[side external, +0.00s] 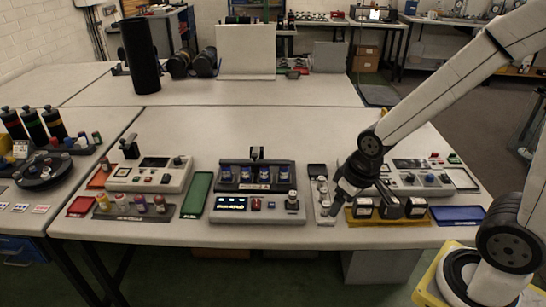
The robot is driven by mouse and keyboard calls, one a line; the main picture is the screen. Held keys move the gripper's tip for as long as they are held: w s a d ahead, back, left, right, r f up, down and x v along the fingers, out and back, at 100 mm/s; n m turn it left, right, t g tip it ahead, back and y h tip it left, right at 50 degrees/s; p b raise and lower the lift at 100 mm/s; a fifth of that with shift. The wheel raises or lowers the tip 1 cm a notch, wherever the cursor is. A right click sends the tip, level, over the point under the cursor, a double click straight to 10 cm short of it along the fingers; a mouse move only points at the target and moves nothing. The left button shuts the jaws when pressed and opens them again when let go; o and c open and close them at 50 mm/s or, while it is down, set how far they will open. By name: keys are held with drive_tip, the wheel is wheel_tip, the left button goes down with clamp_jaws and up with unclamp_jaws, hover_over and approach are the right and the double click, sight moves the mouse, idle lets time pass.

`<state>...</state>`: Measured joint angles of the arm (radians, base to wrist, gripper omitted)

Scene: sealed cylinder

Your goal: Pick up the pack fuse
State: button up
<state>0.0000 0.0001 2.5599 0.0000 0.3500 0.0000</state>
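I cannot tell for sure which item is the pack fuse. A narrow pale tray (324,216) right of the centre device holds several small grey and silver pieces (321,188), which may include it. My gripper (335,207) points down at the right side of this tray, close to the pieces. Its dark fingers blend together, so I cannot tell whether they are open, shut or touching anything. The gripper body hides part of the tray and of the yellow holder (388,220), which carries several dark blocks (389,208) with pale labels.
The centre device (256,205) with a lit display and dark rack stands left of my gripper. A grey panel (420,180) stands behind the yellow holder. A blue tray (458,215) lies right, a green tray (197,195) left.

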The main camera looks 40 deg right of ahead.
sight(296, 194)
idle(0.3)
drive_tip(key=w+a+f+m+t+y, duration=0.25)
drive_tip(key=w+f+m+y, duration=0.55)
drive_tip(key=m, duration=1.2)
drive_tip(key=w+d+f+m+t+h, duration=0.1)
drive_tip(key=w+d+m+t, duration=0.1)
drive_tip(key=d+m, duration=0.1)
drive_tip(key=w+d+f+m+t+h, duration=0.1)
drive_tip(key=w+d+f+m+t, duration=0.1)
drive_tip(key=w+d+m+t, duration=0.1)
drive_tip(key=w+d+f+m+t+h, duration=0.1)
drive_tip(key=w+d+f+m+t, duration=0.1)
drive_tip(key=d+m, duration=0.3)
drive_tip(key=shift+w+d+f+m+t+h, duration=0.2)
drive_tip(key=shift+m+t+h, duration=0.15)
drive_tip(key=shift+m, duration=0.25)
drive_tip(key=shift+x, duration=1.25)
drive_tip(key=shift+a, duration=0.1)
drive_tip(key=shift+x, duration=2.65)
